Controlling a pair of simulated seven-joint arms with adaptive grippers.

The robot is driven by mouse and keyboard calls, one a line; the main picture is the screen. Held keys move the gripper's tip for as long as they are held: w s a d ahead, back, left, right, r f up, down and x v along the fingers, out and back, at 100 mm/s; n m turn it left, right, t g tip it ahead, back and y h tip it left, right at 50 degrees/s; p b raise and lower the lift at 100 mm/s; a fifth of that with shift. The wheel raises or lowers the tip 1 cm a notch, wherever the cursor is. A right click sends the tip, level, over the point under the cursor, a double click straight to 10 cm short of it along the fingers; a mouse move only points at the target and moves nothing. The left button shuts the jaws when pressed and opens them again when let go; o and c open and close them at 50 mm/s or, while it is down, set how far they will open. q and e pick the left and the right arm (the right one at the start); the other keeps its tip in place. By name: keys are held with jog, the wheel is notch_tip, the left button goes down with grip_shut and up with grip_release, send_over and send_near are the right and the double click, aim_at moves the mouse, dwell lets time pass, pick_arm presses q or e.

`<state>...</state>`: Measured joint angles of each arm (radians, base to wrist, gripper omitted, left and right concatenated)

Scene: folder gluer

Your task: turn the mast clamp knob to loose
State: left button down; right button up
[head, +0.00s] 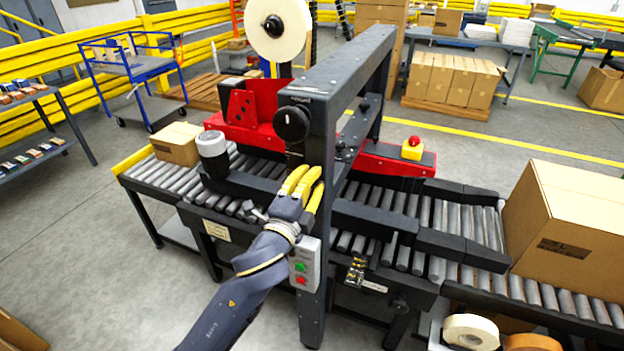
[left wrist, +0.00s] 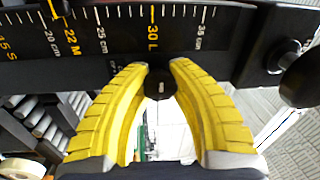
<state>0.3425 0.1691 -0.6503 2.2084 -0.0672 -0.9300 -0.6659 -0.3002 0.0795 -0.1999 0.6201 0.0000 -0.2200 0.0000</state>
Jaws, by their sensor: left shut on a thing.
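My left gripper (head: 303,182) reaches in from the bottom and is at the near black mast (head: 318,140) of the machine. In the left wrist view its yellow fingers (left wrist: 160,72) close on a small dark round knob (left wrist: 159,84) with a short pale mark, just below a printed scale (left wrist: 130,20). I take this as the mast clamp knob; in the head view the fingers hide it. The pale mark appears upright in the wrist picture, but no loose or tight label is readable. My right gripper is in neither view.
A larger black dial (head: 291,123) sits on the mast above my fingers. A switch box (head: 304,262) with green and red buttons is just below. A black ball handle (left wrist: 302,78) is right of my fingers. A carton (head: 567,222) stands on the rollers at right.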

pick_arm(q)
jog(key=shift+w+a+f+n, duration=0.1)
jog(key=shift+a+n, duration=0.05)
jog(key=shift+n, duration=0.25)
jog(key=c, duration=1.3)
grip_release()
jog(key=shift+a, duration=0.1)
jog(key=shift+c, duration=0.2)
jog(key=o, duration=0.3)
jog(key=shift+o, duration=0.2)
jog(key=v, duration=1.2)
jog(key=shift+d, duration=0.25)
